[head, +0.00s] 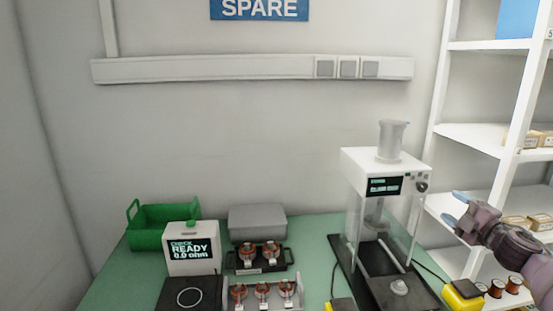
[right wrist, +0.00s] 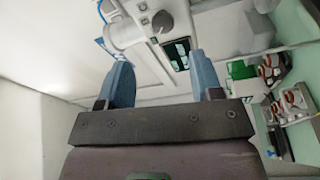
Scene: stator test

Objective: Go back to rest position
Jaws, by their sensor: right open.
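My right gripper (head: 455,209) is at the right of the head view, raised in front of the white shelf and to the right of the test machine (head: 385,163). Its two blue fingers are apart, with nothing between them. In the right wrist view the open fingers of the right gripper (right wrist: 159,62) also show empty, with the machine's top part (right wrist: 135,25) beyond them. My left gripper is not in the head view.
A green table (head: 315,245) holds a green bin (head: 150,238), a white meter reading READY (head: 192,262), a grey box (head: 257,220) and racks of copper-wound stators (head: 270,252). Shelving (head: 478,135) stands at right. Yellow-and-black items (head: 463,293) lie near the machine.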

